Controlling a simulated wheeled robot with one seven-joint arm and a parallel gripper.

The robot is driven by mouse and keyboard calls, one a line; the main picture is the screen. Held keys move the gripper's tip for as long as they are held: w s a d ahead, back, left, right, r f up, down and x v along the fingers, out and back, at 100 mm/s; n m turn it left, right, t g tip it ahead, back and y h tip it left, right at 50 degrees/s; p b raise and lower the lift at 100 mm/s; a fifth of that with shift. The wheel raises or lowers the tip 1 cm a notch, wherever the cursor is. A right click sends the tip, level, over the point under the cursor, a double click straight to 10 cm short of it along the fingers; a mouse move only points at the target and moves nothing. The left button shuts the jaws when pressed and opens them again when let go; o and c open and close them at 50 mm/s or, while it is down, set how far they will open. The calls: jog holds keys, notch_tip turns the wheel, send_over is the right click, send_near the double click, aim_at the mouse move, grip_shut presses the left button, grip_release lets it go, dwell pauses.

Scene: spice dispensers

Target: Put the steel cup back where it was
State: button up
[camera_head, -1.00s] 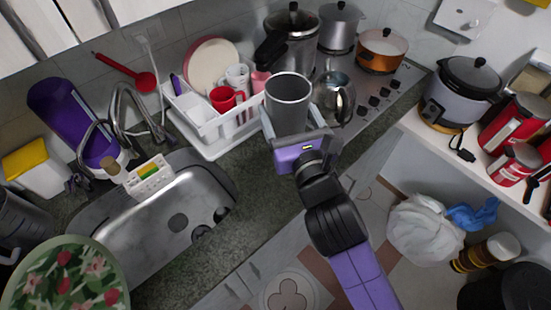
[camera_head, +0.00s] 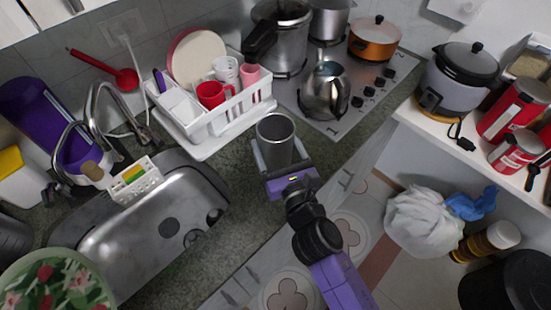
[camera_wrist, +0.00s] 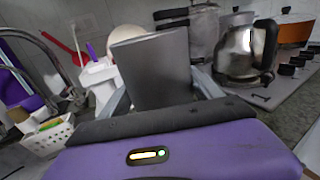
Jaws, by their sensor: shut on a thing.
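The steel cup (camera_head: 276,142) is a grey, open-topped cylinder held upright in my gripper (camera_head: 283,165). My gripper is shut on it, with one finger at each side of the cup. In the head view the cup shows over the counter's front part, to the right of the sink and in front of the dish rack. The wrist view shows the cup (camera_wrist: 152,68) close up between the fingers, slightly tilted in the picture. The cup's base is hidden by my gripper, so I cannot tell whether it touches the counter.
A white dish rack (camera_head: 240,119) with cups and plates stands behind the cup. A steel kettle (camera_head: 325,92) sits on the stove (camera_head: 376,95) to the right. The sink (camera_head: 150,232) lies to the left. Bare counter (camera_head: 234,173) shows between sink and rack.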

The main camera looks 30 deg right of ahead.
jog(key=shift+f+b, duration=1.1)
jog(key=shift+f, duration=1.05)
jog(key=shift+f, duration=0.2)
jog(key=o, duration=1.7)
jog(key=shift+o, duration=0.2)
jog(key=shift+r, duration=0.15)
jog(key=s+b, duration=0.1)
jog(key=s, duration=0.2)
jog(key=s+a+b, duration=0.1)
jog(key=s, duration=0.2)
jog(key=s+b, duration=0.1)
jog(key=s, duration=0.3)
jog(key=shift+s+a+b, duration=0.1)
jog(key=shift+a+b, duration=0.15)
jog(key=shift+b, duration=0.05)
jog(key=shift+s+a+r, duration=0.1)
jog(key=shift+s, duration=0.75)
